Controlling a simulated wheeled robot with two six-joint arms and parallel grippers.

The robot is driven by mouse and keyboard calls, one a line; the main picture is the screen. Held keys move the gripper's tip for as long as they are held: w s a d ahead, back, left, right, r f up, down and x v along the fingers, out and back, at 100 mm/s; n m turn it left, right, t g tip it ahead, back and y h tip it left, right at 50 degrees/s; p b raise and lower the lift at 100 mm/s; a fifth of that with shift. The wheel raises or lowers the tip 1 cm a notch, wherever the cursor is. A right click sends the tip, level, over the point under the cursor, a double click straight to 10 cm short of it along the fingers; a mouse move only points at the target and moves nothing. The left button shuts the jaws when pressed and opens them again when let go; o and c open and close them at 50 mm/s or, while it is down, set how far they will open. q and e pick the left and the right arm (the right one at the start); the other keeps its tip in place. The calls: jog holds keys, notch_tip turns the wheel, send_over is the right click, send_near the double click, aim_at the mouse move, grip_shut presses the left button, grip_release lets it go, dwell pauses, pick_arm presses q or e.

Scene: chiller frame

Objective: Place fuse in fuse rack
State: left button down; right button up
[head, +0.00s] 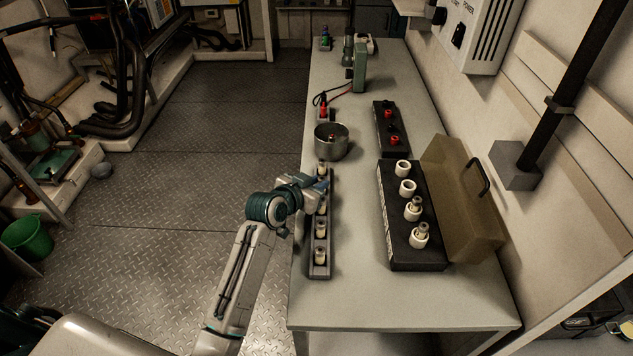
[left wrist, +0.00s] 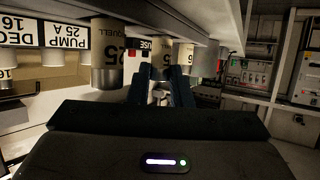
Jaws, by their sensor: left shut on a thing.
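A narrow dark rack (head: 319,272) lies along the left edge of the bench and holds several pale cylindrical fuses, one of them a near fuse (head: 320,256); I take it for the fuse rack. My left gripper (head: 321,186) is over the rack's far half and partly hides it. In the left wrist view the fingers (left wrist: 168,88) are shut on a cream fuse (left wrist: 163,58), seen upside down. Another fuse marked 25 (left wrist: 108,50) is beside it. I cannot tell whether the held fuse is seated or lifted. My right gripper is not in view.
A black box (head: 415,258) with white round holders and an open brown lid (head: 460,190) stands to the right. A metal pot (head: 331,141) is just beyond the rack. A dark block with red knobs (head: 388,122) lies farther back. The near bench end is clear.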

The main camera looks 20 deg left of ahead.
pick_arm(q)
jog(key=shift+f, duration=0.2)
jog(key=c, duration=1.6)
grip_release()
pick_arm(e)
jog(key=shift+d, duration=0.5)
pick_arm(q)
jog(key=shift+r, duration=0.1)
jog(key=shift+b+v, duration=1)
jog(key=shift+v, duration=5.05)
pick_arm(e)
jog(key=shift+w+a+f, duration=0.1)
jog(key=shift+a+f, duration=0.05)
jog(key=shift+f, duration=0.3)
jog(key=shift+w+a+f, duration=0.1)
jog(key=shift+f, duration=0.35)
